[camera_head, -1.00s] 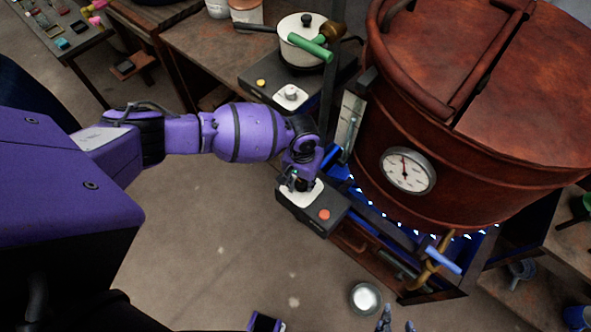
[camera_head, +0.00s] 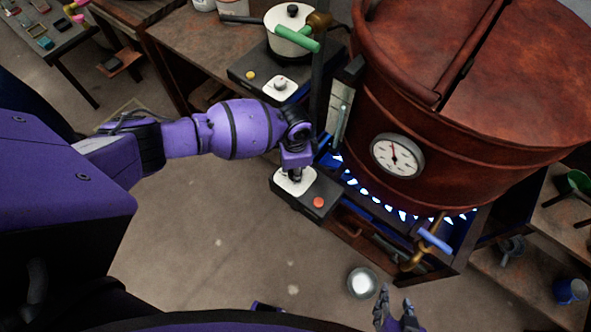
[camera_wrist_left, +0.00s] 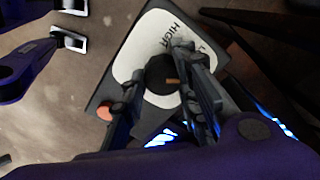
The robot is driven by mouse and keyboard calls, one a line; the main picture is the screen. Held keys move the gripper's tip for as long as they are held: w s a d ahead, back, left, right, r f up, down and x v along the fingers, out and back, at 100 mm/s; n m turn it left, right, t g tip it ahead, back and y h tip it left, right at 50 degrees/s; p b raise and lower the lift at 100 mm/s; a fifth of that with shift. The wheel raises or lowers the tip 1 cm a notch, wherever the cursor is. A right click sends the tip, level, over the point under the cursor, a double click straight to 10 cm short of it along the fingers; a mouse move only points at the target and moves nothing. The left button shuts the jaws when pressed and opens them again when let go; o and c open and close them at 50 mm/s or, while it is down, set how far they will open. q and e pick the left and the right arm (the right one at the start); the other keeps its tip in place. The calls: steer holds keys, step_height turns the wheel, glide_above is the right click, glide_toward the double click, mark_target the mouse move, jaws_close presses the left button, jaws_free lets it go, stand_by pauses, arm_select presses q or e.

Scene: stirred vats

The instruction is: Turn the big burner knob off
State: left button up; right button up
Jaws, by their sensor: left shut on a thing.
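The big burner knob (camera_wrist_left: 160,72) is black with an orange mark and sits on a white dial plate lettered HIGH in the left wrist view. In the head view that plate (camera_head: 304,184) is on a dark control box with a red button (camera_head: 319,202); my gripper hides the knob there. My left gripper (camera_head: 295,174) reaches down onto the knob, its fingers on either side of it, shut on it. Blue flames (camera_head: 385,203) burn under the big copper vat (camera_head: 470,140). My right gripper (camera_head: 393,308) is open and empty at the bottom edge.
A blue-handled tap (camera_head: 434,240) juts from the vat.

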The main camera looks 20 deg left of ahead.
arm_select(q)
steer(key=m, duration=0.3)
steer(key=shift+s+d+m, duration=0.25)
steer(key=shift+d+m, duration=0.05)
steer(key=shift+m, duration=0.1)
steer(key=m, duration=0.3)
steer(key=shift+s+a, duration=0.1)
steer(key=shift+a, duration=0.05)
steer(key=shift+m, duration=0.3)
arm_select(e)
steer(key=shift+s+f, duration=0.15)
steer(key=shift+f, duration=0.1)
arm_select(q)
steer(key=shift+s+a+f, duration=0.1)
steer(key=shift+a+f, duration=0.05)
arm_select(e)
steer(key=shift+s+d, duration=0.1)
arm_select(q)
steer(key=o, duration=1)
steer(key=shift+c, duration=0.2)
steer(key=shift+o, duration=0.3)
arm_select(e)
steer(key=shift+s, duration=0.1)
arm_select(q)
steer(key=shift+w+a, duration=0.1)
steer(key=shift+w, duration=0.1)
steer(key=shift+r, duration=0.25)
